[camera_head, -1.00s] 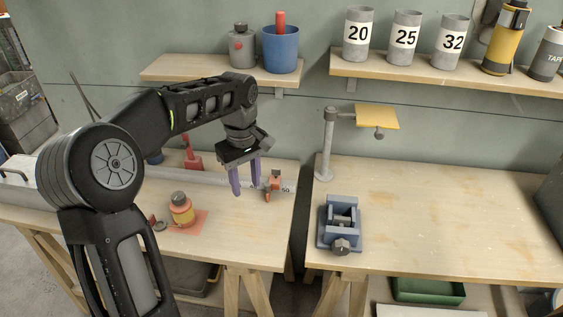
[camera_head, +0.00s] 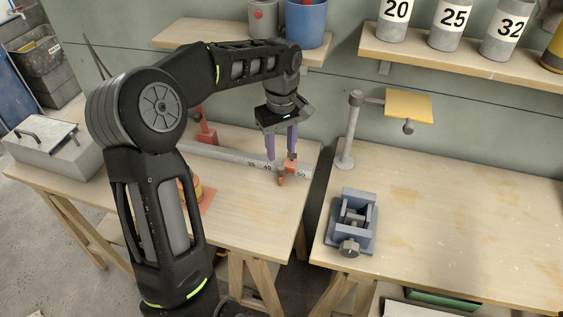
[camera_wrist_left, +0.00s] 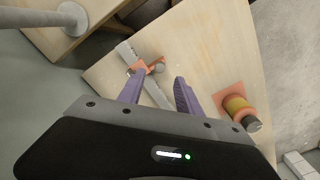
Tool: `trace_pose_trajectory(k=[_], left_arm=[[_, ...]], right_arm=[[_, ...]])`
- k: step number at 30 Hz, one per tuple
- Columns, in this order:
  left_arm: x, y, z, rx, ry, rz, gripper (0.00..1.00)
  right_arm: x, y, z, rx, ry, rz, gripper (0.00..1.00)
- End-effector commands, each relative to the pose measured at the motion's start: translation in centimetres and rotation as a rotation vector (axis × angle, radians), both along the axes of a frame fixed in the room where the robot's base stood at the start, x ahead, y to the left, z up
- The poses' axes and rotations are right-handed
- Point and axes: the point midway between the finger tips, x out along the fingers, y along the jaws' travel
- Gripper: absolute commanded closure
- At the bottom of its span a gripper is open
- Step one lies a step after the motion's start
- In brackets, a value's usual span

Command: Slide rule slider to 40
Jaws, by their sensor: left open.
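The grey rule (camera_head: 225,157) lies along the left table, with number marks near its right end. The orange slider (camera_head: 290,167) sits on it between the marks that read 40 and 50, with a knob on its front side. My left gripper (camera_head: 281,154) points down above the rule at the slider, its purple fingers apart and empty. One finger overlaps the slider in the head view; I cannot tell whether they touch. In the left wrist view the slider (camera_wrist_left: 152,68) lies just beyond the gap between the open fingers (camera_wrist_left: 158,84). My right gripper is out of view.
An orange and yellow object (camera_wrist_left: 236,108) stands on the table near the rule, mostly behind my arm in the head view. A red tool (camera_head: 206,129) stands behind the rule. A grey post (camera_head: 349,130) and a blue vise (camera_head: 352,218) are on the right table, across a gap.

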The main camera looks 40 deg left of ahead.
Motion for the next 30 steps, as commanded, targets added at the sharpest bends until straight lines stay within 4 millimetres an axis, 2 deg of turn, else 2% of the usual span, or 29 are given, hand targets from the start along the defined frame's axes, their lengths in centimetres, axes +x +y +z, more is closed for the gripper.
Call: trace_pose_trajectory(k=[6, 10, 14, 21, 30], left_arm=[[-0.1, 0.0, -3.6, -0.002, 0.003, -0.001, 0.59], [-0.1, 0.0, -5.1, -0.001, 0.003, -0.001, 0.59], [0.0, 0.0, -5.9, 0.0, 0.001, -0.001, 0.59], [0.0, 0.0, -5.9, 0.0, 0.0, -0.001, 0.59], [0.0, 0.0, -5.9, 0.0, 0.0, -0.001, 0.82]], right_arm=[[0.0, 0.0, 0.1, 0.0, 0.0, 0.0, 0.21], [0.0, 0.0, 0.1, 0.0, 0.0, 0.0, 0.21], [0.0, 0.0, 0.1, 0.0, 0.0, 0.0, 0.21], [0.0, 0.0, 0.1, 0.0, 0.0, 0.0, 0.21], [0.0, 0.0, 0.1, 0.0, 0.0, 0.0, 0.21]])
